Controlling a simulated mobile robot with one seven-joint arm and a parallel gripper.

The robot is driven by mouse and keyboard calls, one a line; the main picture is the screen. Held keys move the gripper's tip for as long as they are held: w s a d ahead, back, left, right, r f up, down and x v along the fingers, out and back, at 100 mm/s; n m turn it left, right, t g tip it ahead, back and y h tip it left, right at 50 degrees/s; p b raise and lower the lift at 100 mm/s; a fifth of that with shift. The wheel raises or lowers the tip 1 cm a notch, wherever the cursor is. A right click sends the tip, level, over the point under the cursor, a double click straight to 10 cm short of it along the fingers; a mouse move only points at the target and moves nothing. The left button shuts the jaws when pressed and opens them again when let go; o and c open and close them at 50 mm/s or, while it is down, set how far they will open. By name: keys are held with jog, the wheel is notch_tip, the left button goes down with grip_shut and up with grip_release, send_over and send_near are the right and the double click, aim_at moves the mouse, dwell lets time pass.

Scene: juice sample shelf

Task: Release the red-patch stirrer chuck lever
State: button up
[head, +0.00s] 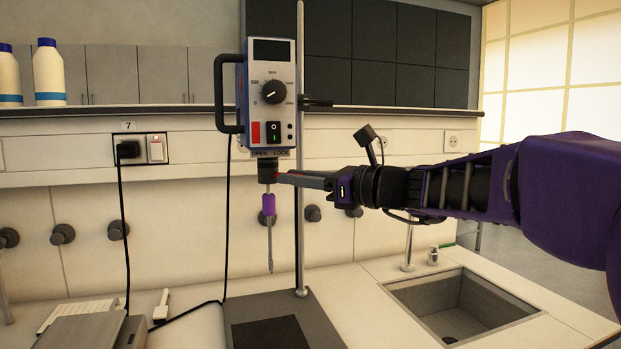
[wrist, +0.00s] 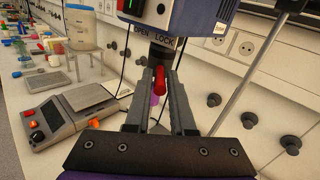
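The stirrer (head: 242,92) hangs on a rod, with a dial, a switch and a red patch (head: 256,133). Under its OPEN / LOCK label is the dark chuck (head: 266,168), with a purple-sleeved shaft (head: 268,205) hanging below. The red chuck lever (wrist: 159,79) shows in the wrist view, pointing toward my gripper, below the LOCK side of the label. My gripper (head: 282,178) reaches in from the right at the chuck. In the wrist view its open fingers (wrist: 159,92) lie on both sides of the lever; contact is not clear.
The stand rod (head: 300,230) rises just behind my gripper from a dark base plate (head: 312,312). A balance (wrist: 82,97) stands at left in the wrist view. A sink (head: 460,300) lies to the right. A cable hangs behind the stirrer.

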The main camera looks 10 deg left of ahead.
grip_shut()
dwell(1.1)
